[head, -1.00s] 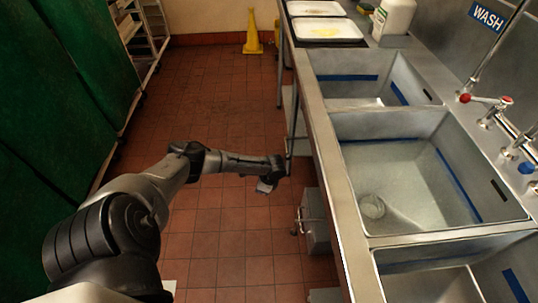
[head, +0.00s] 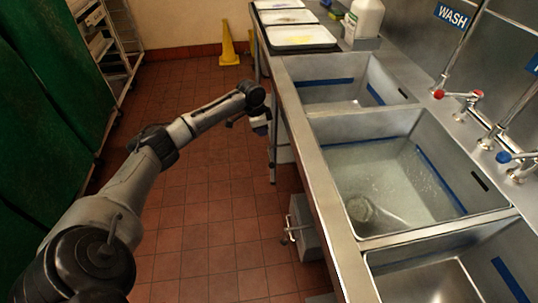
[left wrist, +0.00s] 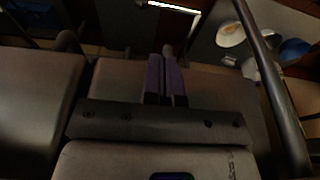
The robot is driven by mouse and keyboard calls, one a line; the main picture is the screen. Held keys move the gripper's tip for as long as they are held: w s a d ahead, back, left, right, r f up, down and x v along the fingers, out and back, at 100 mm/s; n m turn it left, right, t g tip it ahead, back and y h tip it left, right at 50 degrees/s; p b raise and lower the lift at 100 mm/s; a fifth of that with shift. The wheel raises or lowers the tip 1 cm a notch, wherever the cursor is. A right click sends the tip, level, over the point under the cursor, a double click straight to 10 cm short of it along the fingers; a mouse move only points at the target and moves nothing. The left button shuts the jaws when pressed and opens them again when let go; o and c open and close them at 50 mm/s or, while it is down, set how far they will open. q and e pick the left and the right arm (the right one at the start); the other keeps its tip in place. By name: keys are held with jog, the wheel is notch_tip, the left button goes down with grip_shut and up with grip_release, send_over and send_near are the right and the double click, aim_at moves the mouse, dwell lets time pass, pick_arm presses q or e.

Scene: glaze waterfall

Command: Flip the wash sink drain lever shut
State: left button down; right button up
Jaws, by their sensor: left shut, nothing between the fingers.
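The middle sink basin (head: 432,200) has a clear, rippled look like shallow water, with a round drain (head: 361,208) at its near left. A blue WASH sign (head: 452,15) is on the wall behind. My left gripper (head: 261,128) is low beside the counter's aisle side, partly dark. In the left wrist view its two purple-grey fingers (left wrist: 166,80) are together with nothing between them, below dark sink undersides. My right gripper is out of view.
The counter's front rim (head: 312,165) runs along my right side. A pipe or leg (left wrist: 270,75) crosses the wrist view's right. The tiled aisle (head: 200,210) is clear.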

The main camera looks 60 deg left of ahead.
pick_arm(q)
jog(key=b, duration=0.7)
send_near(270, 158)
jog(key=f, duration=0.3)
jog(key=w+f, duration=0.1)
jog(key=f, duration=0.1)
jog(key=shift+d+f, duration=0.2)
jog(key=shift+f, duration=0.1)
jog(key=shift+w+d+f+b, duration=0.1)
jog(key=shift+f+b, duration=0.5)
jog(key=shift+f, duration=0.3)
